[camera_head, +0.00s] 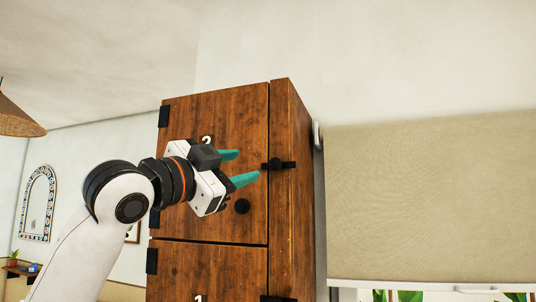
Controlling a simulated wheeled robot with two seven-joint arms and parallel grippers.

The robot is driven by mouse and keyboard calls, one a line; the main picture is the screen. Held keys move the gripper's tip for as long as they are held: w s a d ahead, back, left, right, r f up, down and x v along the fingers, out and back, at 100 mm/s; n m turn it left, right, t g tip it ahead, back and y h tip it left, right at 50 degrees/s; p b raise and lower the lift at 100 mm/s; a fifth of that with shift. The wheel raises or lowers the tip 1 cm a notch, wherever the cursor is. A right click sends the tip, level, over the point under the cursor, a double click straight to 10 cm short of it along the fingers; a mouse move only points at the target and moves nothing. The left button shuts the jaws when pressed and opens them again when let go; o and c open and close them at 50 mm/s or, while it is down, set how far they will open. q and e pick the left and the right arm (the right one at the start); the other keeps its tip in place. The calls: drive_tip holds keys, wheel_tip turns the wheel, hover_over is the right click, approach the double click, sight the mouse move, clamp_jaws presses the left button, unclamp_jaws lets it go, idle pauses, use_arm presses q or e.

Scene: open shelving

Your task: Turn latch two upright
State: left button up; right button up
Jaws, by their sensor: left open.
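The wooden cabinet (292,215) stands in the middle of the view. Its upper door (225,120) carries a white 2, partly hidden behind my left gripper. A round black knob (242,206) sits low on the door. My left gripper (249,167) is open in front of the door, its teal fingers pointing right toward the latch. The fingers appear empty, just left of the latch. My right gripper is out of view.
The lower door (210,268), marked 1, has its own black latch (277,299) at the bottom edge. Black hinges line the cabinet's left edge. A beige blind (430,200) hangs to the right. A lamp and mirror are far left.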

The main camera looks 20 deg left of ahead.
sight(274, 165)
use_arm(q)
drive_tip(key=p+x, duration=0.1)
drive_tip(key=x, duration=0.3)
drive_tip(key=shift+w+d+r+p, duration=0.15)
drive_tip(key=shift+w+d+p, duration=0.1)
drive_tip(key=shift+d+p, duration=0.1)
drive_tip(key=w, duration=0.2)
drive_tip(key=w+d+p, duration=0.1)
drive_tip(key=w, duration=0.1)
drive_tip(key=shift+d, duration=0.2)
drive_tip(key=shift+w+d+r+p, duration=0.1)
drive_tip(key=shift+w+r+p, duration=0.05)
drive_tip(key=shift+w+p, duration=0.2)
drive_tip(key=shift+s, duration=0.25)
drive_tip(key=shift+c, duration=0.4)
drive_tip(key=shift+w, duration=0.15)
drive_tip(key=shift+c, duration=1.4)
drive_tip(key=c, duration=0.6)
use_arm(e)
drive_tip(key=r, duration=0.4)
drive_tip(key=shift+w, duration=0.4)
